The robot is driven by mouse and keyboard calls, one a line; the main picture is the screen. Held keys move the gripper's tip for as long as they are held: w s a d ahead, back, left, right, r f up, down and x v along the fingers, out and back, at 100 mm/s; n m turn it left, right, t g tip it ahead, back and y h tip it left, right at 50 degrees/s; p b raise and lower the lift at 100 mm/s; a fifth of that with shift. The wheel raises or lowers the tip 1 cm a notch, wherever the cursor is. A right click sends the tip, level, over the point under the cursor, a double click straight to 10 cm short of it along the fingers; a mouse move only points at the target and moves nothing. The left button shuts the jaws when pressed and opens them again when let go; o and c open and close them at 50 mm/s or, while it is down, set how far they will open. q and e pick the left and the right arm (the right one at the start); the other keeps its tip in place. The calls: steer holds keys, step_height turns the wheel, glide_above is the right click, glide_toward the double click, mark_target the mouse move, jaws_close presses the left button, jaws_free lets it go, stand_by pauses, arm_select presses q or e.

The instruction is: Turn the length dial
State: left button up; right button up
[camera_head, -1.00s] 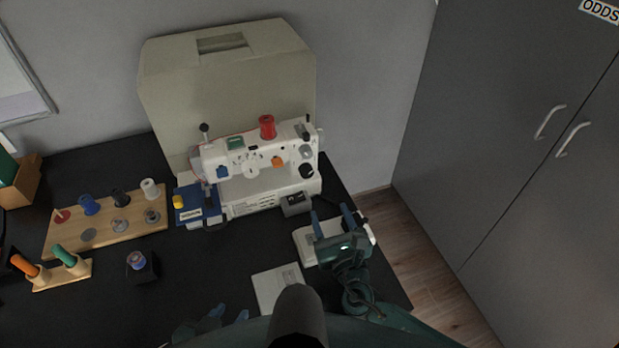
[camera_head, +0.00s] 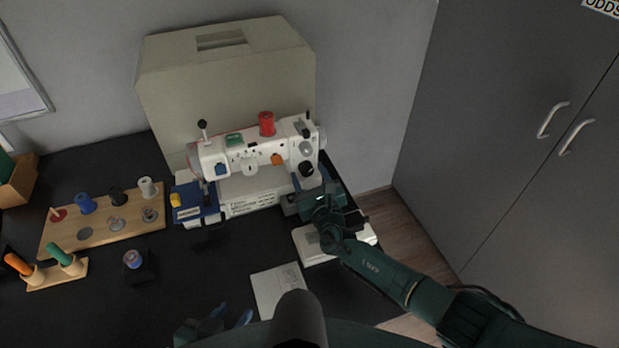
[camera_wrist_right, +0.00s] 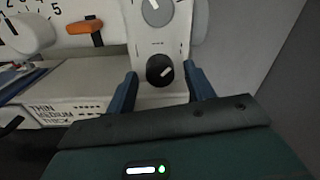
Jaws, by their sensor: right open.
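The white sewing machine (camera_head: 250,205) stands on the black desk. Its right column carries a grey dial (camera_head: 306,149) above a black dial (camera_head: 306,169). In the right wrist view the grey dial (camera_wrist_right: 157,10) is cut by the top edge, and the black dial (camera_wrist_right: 160,70) has a white pointer mark. A white numbered dial (camera_wrist_right: 28,35) is at the left. I cannot read which one is the length dial. My right gripper (camera_head: 311,179) is open in front of the column, its fingers (camera_wrist_right: 160,80) on either side of the black dial, apparently not touching it. My left gripper (camera_head: 230,317) is open and empty, low in the head view.
An orange lever (camera_wrist_right: 84,27) sits left of the column. A beige cover (camera_head: 225,85) stands behind the machine. A wooden spool board (camera_head: 100,222) is at left, and a white foot pedal (camera_head: 310,247) lies under my right arm. Grey cabinets (camera_head: 510,130) stand at right.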

arm_select(q)
steer(key=shift+s+a, duration=0.1)
steer(key=shift+s, duration=0.05)
arm_select(e)
steer(key=shift+c, duration=0.5)
steer(key=c, duration=0.9)
arm_select(q)
steer(key=shift+f, duration=0.25)
arm_select(e)
steer(key=shift+o, duration=0.2)
steer(key=n, duration=0.2)
steer(key=shift+w+n, duration=0.1)
steer(key=shift+n, duration=0.3)
arm_select(q)
steer(key=shift+w+r+b, duration=0.25)
steer(key=shift+r+b, duration=0.05)
arm_select(e)
steer(key=n, duration=0.3)
arm_select(q)
steer(key=shift+f, duration=0.1)
arm_select(e)
steer(key=o, duration=1)
steer(key=shift+c, duration=0.2)
arm_select(q)
steer(key=shift+s, duration=0.1)
arm_select(e)
steer(key=shift+a+f, duration=0.1)
